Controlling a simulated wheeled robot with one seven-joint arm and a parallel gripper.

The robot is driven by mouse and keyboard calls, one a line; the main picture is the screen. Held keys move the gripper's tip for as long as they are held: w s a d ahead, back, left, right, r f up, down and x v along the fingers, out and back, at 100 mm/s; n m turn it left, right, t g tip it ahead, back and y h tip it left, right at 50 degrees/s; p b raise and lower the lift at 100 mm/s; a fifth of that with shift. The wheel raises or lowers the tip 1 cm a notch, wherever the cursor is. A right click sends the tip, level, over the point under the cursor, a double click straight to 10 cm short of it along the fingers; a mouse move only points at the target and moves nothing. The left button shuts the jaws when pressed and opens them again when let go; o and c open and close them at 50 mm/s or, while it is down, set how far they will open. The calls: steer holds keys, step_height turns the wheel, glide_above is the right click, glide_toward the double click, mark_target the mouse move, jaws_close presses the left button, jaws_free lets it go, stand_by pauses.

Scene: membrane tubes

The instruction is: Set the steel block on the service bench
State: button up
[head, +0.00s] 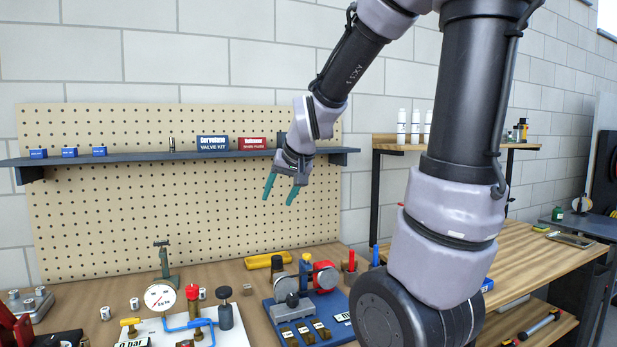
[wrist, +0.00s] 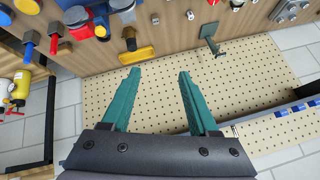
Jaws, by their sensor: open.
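My gripper (head: 281,190) hangs in front of the pegboard, just below the shelf's right part, with its green fingers pointing down. In the wrist view my gripper (wrist: 159,74) is open, with nothing between its fingers. A grey metal block (head: 27,303) with several silver studs sits on the wooden bench (head: 110,281) at the far left; it also shows at the top right of the wrist view (wrist: 291,12). I cannot tell whether this is the steel block. A dark upright thing on the shelf beside the red box is partly hidden by my gripper.
The shelf (head: 120,159) holds small blue boxes, a blue valve kit box (head: 212,143) and a red box (head: 252,143). The bench carries a pressure gauge (head: 160,296), a blue fixture plate (head: 345,328) and several small steel cylinders. Another wooden bench (head: 535,248) stands right.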

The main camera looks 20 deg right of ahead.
steer(key=s+r, duration=0.3)
steer(key=s, duration=0.5)
steer(key=s+r+m, duration=0.1)
steer(key=s+r, duration=0.2)
steer(key=s, duration=0.5)
steer(key=shift+d+r+y, duration=0.3)
steer(key=shift+d+r, duration=0.05)
steer(key=shift+d, duration=0.1)
